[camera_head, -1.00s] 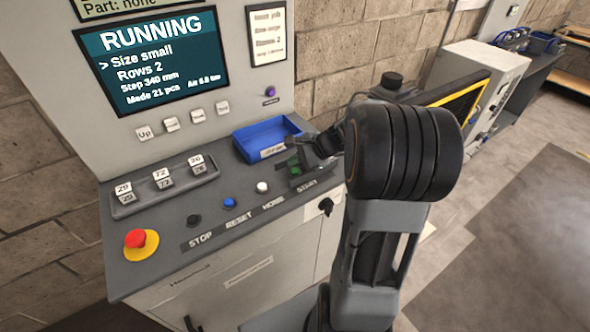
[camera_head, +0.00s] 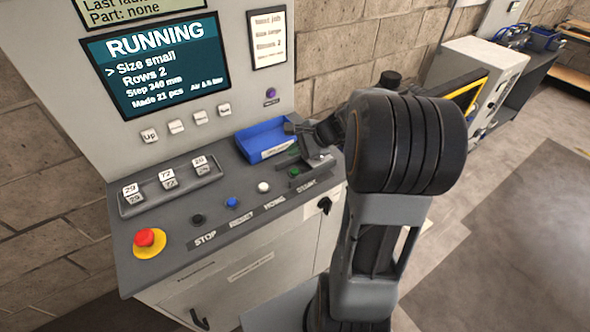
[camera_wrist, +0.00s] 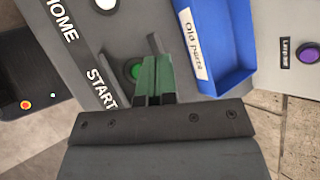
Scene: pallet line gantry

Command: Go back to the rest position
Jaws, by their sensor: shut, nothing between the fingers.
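My gripper (camera_wrist: 154,78) is shut and empty in the wrist view, its green-tipped fingers together. It is over the panel beside the green START button (camera_wrist: 132,70), which shows partly behind the fingers. In the head view my gripper (camera_head: 297,150) is above the right part of the control panel (camera_head: 180,215), near the blue tray. My arm rises in front of the panel's right end and hides part of what lies behind it. The screen (camera_head: 155,65) reads RUNNING, size small, rows 2, made 21 pcs.
A blue tray (camera_head: 262,140) labelled "Old parts" sits at the panel's back, close to my gripper. A red emergency stop (camera_head: 145,238) on a yellow base is at the panel's left. Several counter tiles and buttons line the panel. Open floor (camera_head: 520,230) lies to the right.

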